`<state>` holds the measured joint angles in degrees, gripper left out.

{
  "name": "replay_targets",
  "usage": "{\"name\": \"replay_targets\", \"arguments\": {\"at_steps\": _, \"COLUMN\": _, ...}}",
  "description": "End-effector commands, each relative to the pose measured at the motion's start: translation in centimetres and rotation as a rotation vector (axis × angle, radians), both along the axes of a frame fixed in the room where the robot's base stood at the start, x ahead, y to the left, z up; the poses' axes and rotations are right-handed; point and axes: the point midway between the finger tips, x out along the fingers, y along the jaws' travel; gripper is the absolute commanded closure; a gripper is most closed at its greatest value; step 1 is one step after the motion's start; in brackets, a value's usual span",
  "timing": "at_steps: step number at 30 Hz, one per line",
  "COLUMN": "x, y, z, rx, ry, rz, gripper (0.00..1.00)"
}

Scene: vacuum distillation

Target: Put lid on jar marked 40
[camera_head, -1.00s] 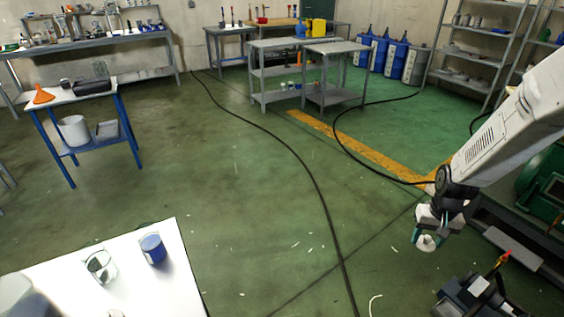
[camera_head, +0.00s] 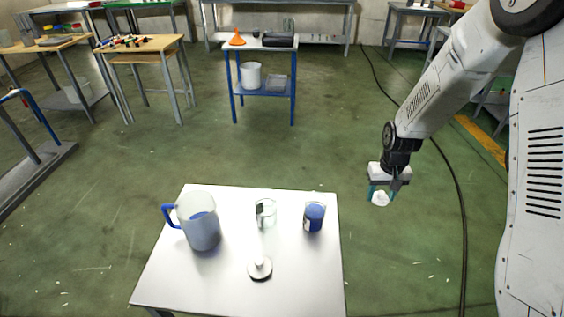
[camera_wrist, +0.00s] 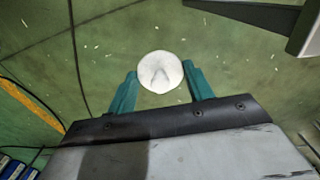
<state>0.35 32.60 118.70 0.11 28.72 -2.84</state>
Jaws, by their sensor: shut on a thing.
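My gripper (camera_head: 381,193) is shut on a round white lid (camera_head: 380,199), held in the air to the right of the white table. In the wrist view the lid (camera_wrist: 160,71) sits between the two teal fingers of my gripper (camera_wrist: 160,86). A jar with blue contents (camera_head: 314,217) stands upright at the table's right side. A clear, empty-looking glass jar (camera_head: 265,212) stands to its left. The number 40 cannot be read on either. A second round lid with a knob (camera_head: 260,268) lies on the table in front of the jars.
The white table (camera_head: 206,284) has free room at its front. A pitcher with a blue handle (camera_head: 200,222) stands on its left. A blue-framed cart (camera_head: 264,92) stands behind. The green floor between is clear, with a black cable (camera_head: 455,190) at right.

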Motion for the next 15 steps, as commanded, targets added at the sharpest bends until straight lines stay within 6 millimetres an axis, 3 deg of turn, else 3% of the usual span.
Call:
{"name": "replay_targets", "arguments": {"at_steps": 5, "x": -0.8, "y": 4.6, "z": 4.0, "rx": 0.000, "ry": -0.004, "rz": 0.337, "gripper": 0.70}}
{"name": "replay_targets", "arguments": {"at_steps": 8, "x": -2.1, "y": 8.9, "z": 7.4, "rx": 0.000, "ry": -0.004, "rz": 0.653, "gripper": 0.70}}
{"name": "replay_targets", "arguments": {"at_steps": 12, "x": -5.3, "y": 14.5, "z": 12.2, "rx": 0.000, "ry": -0.001, "rz": 1.134, "gripper": 0.70}}
{"name": "replay_targets", "arguments": {"at_steps": 15, "x": -7.7, "y": 17.5, "z": 15.2, "rx": 0.001, "ry": 0.001, "rz": 1.449, "gripper": 0.70}}
